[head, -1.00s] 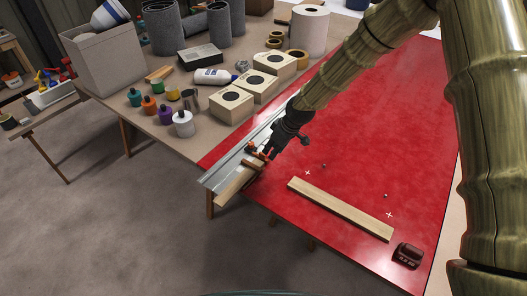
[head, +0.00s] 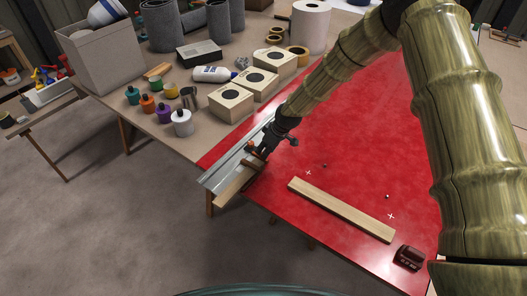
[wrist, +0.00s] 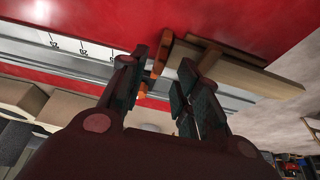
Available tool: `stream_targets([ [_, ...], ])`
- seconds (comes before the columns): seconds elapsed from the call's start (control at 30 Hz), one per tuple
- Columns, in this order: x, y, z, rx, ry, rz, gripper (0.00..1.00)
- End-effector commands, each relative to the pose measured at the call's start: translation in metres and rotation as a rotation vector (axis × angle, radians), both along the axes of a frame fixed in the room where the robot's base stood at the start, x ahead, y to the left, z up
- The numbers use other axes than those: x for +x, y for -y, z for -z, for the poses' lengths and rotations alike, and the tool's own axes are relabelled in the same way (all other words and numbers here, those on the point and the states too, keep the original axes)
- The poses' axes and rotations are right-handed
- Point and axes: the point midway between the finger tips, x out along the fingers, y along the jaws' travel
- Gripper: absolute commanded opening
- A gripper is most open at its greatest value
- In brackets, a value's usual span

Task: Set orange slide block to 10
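The orange slide block (wrist: 163,52) sits on a grey metal rail with a white marked scale (wrist: 70,46). In the head view, the orange block (head: 250,149) shows near the rail's front end, partly hidden by my gripper. My gripper (head: 259,155) is down at the rail beside the block. In the wrist view, my gripper's (wrist: 165,85) two dark fingers stand apart, with orange parts showing between and just beyond them. I cannot tell whether a finger touches the block. The scale figures are too small and turned to read surely, and the block hides part of the scale.
A wooden board (head: 230,185) lies at the rail's front end. A wooden strip (head: 340,210) and a dark red tool (head: 409,257) lie on the red tabletop (head: 350,130). Pale boxes (head: 231,103) and several paint bottles (head: 181,122) stand left of the rail.

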Motion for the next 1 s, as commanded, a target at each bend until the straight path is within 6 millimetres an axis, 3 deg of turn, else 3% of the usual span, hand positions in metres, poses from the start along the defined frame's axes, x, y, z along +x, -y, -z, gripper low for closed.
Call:
stream_targets([
  [0.3, 0.006, -0.009, 0.026, 0.000, 0.000, 0.000, 0.32],
  [0.73, 0.007, -0.011, 0.032, 0.000, 0.000, 0.000, 0.32],
  [0.77, 0.007, -0.011, 0.032, 0.000, 0.000, 0.000, 0.30],
  [0.93, 0.007, -0.011, 0.032, 0.000, 0.000, 0.000, 0.00],
  [1.0, 0.007, -0.011, 0.032, 0.000, 0.000, 0.000, 0.00],
])
